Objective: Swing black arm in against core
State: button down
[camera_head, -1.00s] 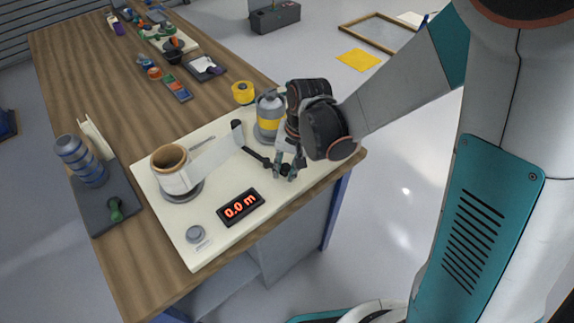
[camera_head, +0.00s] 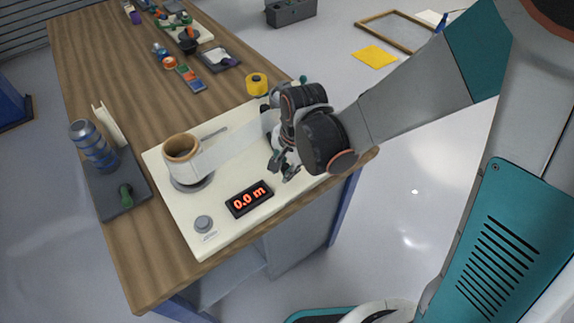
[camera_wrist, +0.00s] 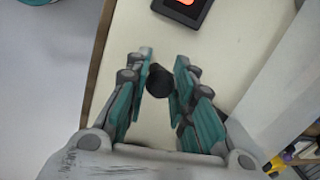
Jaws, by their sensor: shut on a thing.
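My gripper (camera_head: 283,172) is over the right part of the cream board (camera_head: 222,230). In the wrist view (camera_wrist: 160,82) its fingers stand on both sides of the round black end of the black arm (camera_wrist: 159,80). The rest of the black arm is hidden behind my gripper and wrist in the head view. The brown core (camera_head: 182,147) stands at the board's left on a grey round base, apart from my gripper. A pale film strip (camera_head: 230,150) runs from the core rightwards to near my gripper.
A display (camera_head: 249,199) reading 0.0 m lies in front of my gripper, with a grey knob (camera_head: 203,223) to its left. A yellow roll (camera_head: 257,84) stands behind the board.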

jog(key=shift+s, duration=0.1)
jog(key=c, duration=1.3)
grip_release()
jog(key=shift+a, duration=0.1)
jog(key=shift+c, duration=0.2)
